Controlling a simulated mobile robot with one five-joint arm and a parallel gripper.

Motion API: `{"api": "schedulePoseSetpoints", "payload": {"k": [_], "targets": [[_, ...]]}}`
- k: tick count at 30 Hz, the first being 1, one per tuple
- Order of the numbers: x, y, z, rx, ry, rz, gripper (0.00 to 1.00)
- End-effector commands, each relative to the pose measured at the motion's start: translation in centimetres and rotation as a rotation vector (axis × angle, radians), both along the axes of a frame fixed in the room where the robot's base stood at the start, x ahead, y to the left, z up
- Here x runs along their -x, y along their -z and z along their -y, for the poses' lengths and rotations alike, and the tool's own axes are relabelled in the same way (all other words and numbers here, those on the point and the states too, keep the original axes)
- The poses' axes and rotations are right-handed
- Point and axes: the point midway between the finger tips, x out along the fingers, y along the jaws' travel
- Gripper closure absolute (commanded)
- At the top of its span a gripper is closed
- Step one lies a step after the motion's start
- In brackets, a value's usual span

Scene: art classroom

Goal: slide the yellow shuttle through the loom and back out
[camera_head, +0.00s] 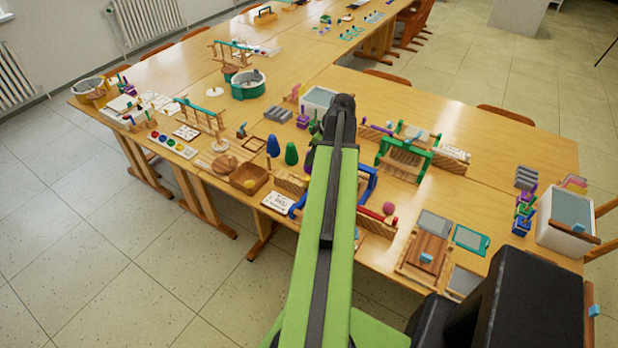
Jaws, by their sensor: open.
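My green arm reaches away from the camera over the table. My gripper (316,132) is a small dark shape at its far end, partly hidden by the arm, and is open. A green-framed, loom-like wooden stand (405,156) is on the table to the right of the gripper. A blue frame (368,185), also loom-like, stands nearer, partly hidden behind my arm. I cannot tell from this view which one is the loom. I cannot make out a yellow shuttle; it may be hidden by the arm or too small to see.
The table's far right (500,140) is mostly clear.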

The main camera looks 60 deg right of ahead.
Motion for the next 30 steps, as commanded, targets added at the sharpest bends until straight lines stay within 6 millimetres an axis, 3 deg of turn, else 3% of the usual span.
{"api": "schedulePoseSetpoints", "payload": {"k": [1, 4, 14, 30], "targets": [[1.5, -0.2, 1.3, 0.009, 0.007, 0.011, 0.58], [3.0, -0.2, 2.4, 0.023, 0.006, 0.021, 0.58], [2.6, 1.3, 2.5, 0.025, 0.003, 0.022, 0.58], [-1.6, 11.9, 2.5, 0.024, 0.002, 0.021, 0.58]]}}
